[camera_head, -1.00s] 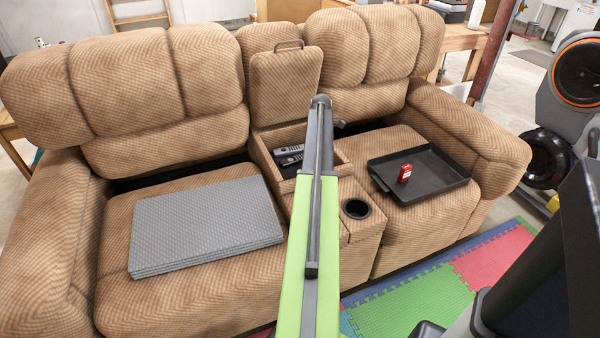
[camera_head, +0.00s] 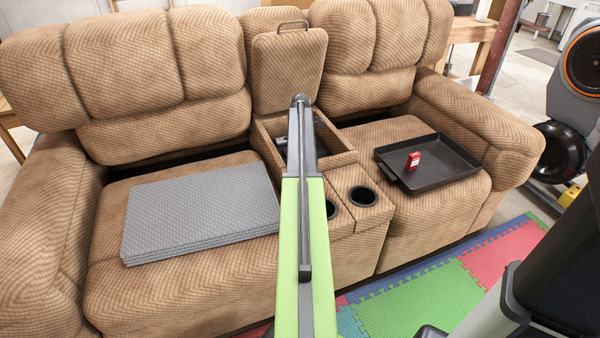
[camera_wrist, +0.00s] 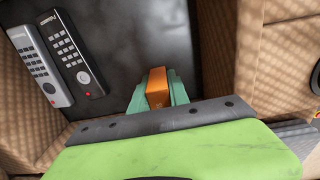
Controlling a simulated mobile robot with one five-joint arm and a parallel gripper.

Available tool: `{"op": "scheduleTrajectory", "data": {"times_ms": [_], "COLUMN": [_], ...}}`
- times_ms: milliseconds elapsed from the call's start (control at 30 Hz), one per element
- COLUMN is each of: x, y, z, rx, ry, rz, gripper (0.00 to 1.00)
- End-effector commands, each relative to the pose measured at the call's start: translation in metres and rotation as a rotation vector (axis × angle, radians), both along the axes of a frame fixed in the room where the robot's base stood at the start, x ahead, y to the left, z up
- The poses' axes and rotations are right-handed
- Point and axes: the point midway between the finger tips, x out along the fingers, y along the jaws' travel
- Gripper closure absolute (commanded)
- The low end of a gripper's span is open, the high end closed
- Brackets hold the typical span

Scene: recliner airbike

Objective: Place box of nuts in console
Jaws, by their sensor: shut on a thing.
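My gripper (camera_wrist: 157,92) has teal fingers shut on a small orange box (camera_wrist: 157,80), apparently the box of nuts; its label cannot be read. In the wrist view they are over the dark floor (camera_wrist: 110,22) of the console's compartment, right of two remotes. I cannot tell whether the box touches the floor. In the head view the open console (camera_head: 342,160) sits between the two recliner seats, its lid (camera_head: 290,70) raised. My arm crosses in front of it and hides the gripper and the held box.
A grey remote (camera_wrist: 38,65) and a black remote (camera_wrist: 73,53) lie on the compartment floor. A black tray (camera_head: 455,165) with a red box (camera_head: 413,160) rests on the right seat. Grey mats (camera_head: 200,215) lie on the left seat. A cup holder (camera_head: 362,196) is in front of the compartment.

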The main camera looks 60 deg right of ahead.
Motion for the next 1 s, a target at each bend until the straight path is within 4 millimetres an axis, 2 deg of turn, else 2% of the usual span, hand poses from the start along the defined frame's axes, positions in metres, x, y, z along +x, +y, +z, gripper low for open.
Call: {"op": "scheduleTrajectory", "data": {"times_ms": [167,433,667,833,867,1000], "x": [0.002,0.002,0.001,0.001,0.001,0.001], "y": [0.003,0.002,0.001,0.001,0.001,0.001], "z": [-0.002,-0.044,-0.041,-0.046,-0.044,-0.044], "rx": [0.0,0.0,0.0,0.0,0.0,0.0], "ry": [0.0,0.0,0.0,0.0,0.0,0.0], "rz": [0.0,0.0,-0.002,-0.001,-0.001,-0.001], "gripper": [1.0,1.0,1.0,1.0,0.75,0.57]}}
